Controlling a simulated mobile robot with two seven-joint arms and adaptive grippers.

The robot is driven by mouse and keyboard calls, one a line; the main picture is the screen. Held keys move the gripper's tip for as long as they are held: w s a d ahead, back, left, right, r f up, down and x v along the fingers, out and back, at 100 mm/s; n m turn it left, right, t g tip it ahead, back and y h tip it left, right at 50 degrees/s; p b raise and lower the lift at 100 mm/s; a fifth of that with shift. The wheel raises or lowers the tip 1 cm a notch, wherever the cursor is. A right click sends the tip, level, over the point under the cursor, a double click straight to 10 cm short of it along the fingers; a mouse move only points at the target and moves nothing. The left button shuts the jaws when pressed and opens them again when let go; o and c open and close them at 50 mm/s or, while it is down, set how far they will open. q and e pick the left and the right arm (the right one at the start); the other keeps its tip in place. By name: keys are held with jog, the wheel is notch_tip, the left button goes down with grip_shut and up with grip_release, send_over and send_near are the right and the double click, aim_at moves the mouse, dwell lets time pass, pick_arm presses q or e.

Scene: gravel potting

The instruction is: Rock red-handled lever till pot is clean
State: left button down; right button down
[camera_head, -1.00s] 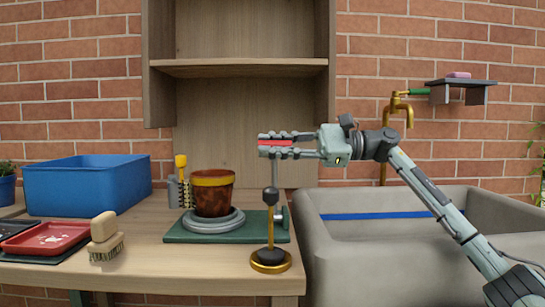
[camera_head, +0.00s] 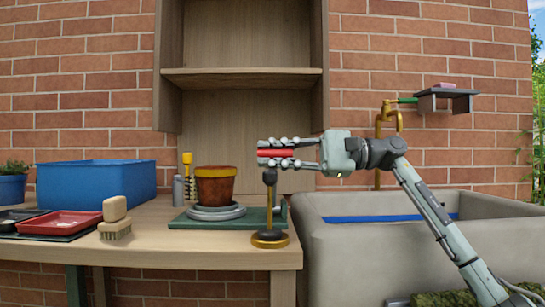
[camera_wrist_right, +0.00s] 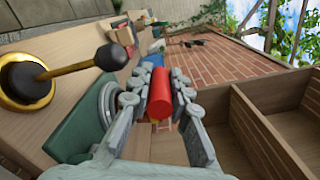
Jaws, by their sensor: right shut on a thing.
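My right gripper (camera_head: 276,153) is shut on the red handle (camera_head: 275,154) of the lever, which lies level between its fingers. The handle also shows between the fingers in the right wrist view (camera_wrist_right: 160,93). It sits just above a brass post with a black ball top (camera_head: 269,203). The terracotta pot (camera_head: 216,187) stands upright on a grey round turntable (camera_head: 215,213) left of the post. The pot has a yellowish rim and its visible side looks mostly even orange-brown, with faint darker marks. A yellow-topped brush (camera_head: 187,160) stands just left of the pot. My left gripper is out of view.
A wooden hand brush (camera_head: 115,212) and a red tray (camera_head: 66,224) lie at the left of the table, before a blue bin (camera_head: 96,187). A grey sink (camera_head: 340,245) with a brass tap adjoins the right edge. Shelving rises behind.

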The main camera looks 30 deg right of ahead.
jog(key=shift+f, duration=0.3)
jog(key=c, duration=1.4)
grip_release()
jog(key=shift+o, duration=0.2)
jog(key=shift+r, duration=0.2)
